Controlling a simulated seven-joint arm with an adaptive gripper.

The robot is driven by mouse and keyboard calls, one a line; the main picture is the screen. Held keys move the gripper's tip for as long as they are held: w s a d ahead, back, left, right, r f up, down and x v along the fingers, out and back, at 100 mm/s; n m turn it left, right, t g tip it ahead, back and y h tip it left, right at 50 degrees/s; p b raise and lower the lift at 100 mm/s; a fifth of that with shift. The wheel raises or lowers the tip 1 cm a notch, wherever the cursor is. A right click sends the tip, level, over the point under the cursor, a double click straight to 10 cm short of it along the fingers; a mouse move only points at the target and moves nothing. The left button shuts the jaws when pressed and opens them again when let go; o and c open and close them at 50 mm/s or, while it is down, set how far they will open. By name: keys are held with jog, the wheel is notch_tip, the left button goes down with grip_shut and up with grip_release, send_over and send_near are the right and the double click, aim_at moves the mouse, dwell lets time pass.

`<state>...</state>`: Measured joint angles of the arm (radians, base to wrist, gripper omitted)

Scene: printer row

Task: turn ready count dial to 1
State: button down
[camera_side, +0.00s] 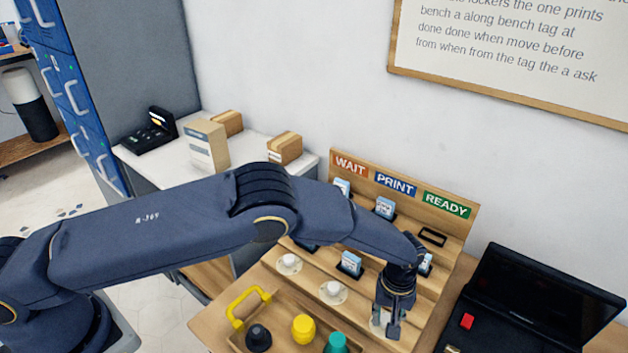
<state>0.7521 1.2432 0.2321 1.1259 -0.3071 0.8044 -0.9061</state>
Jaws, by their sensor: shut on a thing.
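The wooden rack has three columns labelled WAIT, PRINT and READY, with a green READY sign (446,205) on the right. My gripper (387,322) reaches down at the foot of the READY column. It is shut on the ready count dial (376,318), of which only a pale edge shows beside the fingers. The dial's number is hidden. Two other white dials, the wait dial (289,262) and the print dial (333,290), sit on round plates to the left, clear of my gripper.
A wooden tray with a yellow handle (245,303) holds a black piece (258,336), a yellow piece (303,328) and a teal piece (337,344) in front of the rack. An open black case (540,300) stands at right. Small cards stand in the rack.

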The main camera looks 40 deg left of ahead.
aim_at(386, 319)
jog(key=shift+m, duration=0.4)
jog(key=m, duration=1.2)
jog(key=shift+a+m, duration=0.1)
jog(key=shift+m, duration=0.3)
jog(key=c, duration=0.8)
grip_release()
notch_tip(386, 319, up, 12)
